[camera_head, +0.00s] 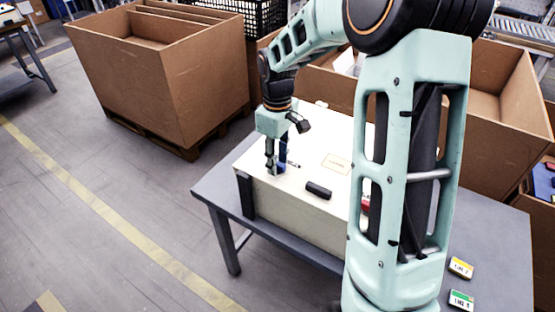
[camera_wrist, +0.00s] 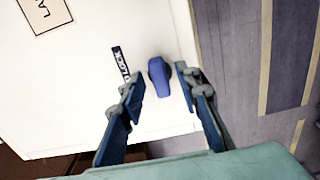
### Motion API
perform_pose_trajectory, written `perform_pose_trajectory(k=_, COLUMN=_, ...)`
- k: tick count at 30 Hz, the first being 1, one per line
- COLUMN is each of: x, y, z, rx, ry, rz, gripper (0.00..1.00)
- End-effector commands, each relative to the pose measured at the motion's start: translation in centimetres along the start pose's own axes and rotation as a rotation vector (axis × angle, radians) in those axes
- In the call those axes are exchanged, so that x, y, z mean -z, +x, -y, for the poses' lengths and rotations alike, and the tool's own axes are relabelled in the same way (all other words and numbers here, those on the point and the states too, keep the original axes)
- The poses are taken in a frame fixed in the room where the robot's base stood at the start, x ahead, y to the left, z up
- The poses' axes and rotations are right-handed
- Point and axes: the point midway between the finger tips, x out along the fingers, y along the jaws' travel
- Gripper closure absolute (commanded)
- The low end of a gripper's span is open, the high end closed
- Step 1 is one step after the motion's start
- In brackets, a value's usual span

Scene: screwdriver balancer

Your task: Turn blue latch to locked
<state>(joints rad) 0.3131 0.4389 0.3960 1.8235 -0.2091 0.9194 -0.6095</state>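The blue latch (camera_wrist: 159,78) is a small upright-looking knob on the white top of a box (camera_head: 300,205). In the wrist view a black label strip with partly readable white lettering, "LOCK" (camera_wrist: 121,62), lies just left of it. My gripper (camera_head: 274,168) points down over the box's left end. In the wrist view my gripper (camera_wrist: 160,82) is open, with one blue-padded finger on each side of the latch. Gaps show between latch and fingers. In the head view the fingers largely hide the latch, and I cannot tell its exact angle.
A black handle (camera_head: 318,190) and a bordered label (camera_head: 337,163) are on the box top. The box stands on a grey table (camera_head: 500,265) with two small cards (camera_head: 461,268) at right. Brown crates (camera_head: 165,75) stand behind. My arm hides the box's right part.

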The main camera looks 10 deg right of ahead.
Motion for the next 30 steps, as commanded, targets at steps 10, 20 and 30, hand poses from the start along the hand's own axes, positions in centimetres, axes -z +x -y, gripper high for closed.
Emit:
perform_pose_trajectory(k=10, x=0.00, y=-0.04, z=0.00, rx=0.000, ry=0.000, rz=0.000, gripper=0.92)
perform_pose_trajectory(k=20, x=0.01, y=-0.05, z=0.00, rx=0.000, ry=0.006, rz=0.000, gripper=1.00)
perform_pose_trajectory(k=30, x=0.05, y=-0.03, z=0.00, rx=-0.002, ry=0.139, rz=-0.001, gripper=1.00)
